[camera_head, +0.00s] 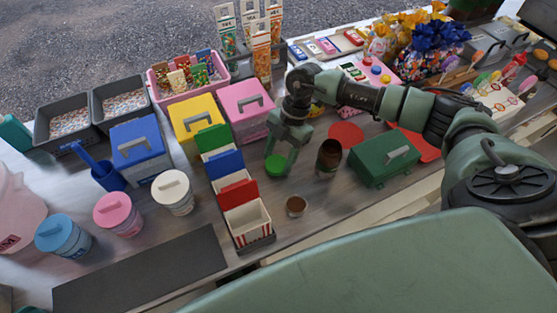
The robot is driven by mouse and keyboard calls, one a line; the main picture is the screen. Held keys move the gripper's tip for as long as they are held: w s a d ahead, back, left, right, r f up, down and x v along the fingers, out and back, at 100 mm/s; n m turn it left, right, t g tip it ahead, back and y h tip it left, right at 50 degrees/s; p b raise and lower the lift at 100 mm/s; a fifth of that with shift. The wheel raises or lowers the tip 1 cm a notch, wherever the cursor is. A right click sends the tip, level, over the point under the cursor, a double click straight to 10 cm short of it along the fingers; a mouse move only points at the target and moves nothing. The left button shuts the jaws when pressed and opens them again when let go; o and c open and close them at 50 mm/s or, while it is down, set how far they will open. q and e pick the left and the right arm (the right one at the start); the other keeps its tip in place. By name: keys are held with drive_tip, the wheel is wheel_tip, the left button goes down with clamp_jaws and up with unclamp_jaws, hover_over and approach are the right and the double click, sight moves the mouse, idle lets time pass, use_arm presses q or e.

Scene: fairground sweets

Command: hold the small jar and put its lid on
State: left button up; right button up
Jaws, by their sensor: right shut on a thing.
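I cannot tell for certain which of these two is the small jar. The green piece is apart from both of them. My left gripper is not in view.
A green box (386,160) with a grey handle stands right of the brown container, by a red disc (346,134). Left of my gripper is a row of open-lidded boxes (247,222). Lidded tubs (118,214) stand further left. A dark mat (140,272) lies bare in front.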

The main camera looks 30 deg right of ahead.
wheel_tip(320, 180, up, 19)
drive_tip(key=b, duration=0.3)
drive_tip(key=shift+f, duration=0.1)
drive_tip(key=m+t+h, duration=0.6)
drive_tip(key=m, duration=2)
hover_over(277, 171)
drive_tip(key=s+a, duration=0.2)
drive_tip(key=n, duration=0.1)
drive_tip(key=n+y, duration=0.1)
drive_tip(key=n, duration=0.2)
drive_tip(key=shift+s+a+f+y, duration=0.2)
drive_tip(key=shift+s+f+y, duration=0.1)
drive_tip(key=shift+s, duration=0.05)
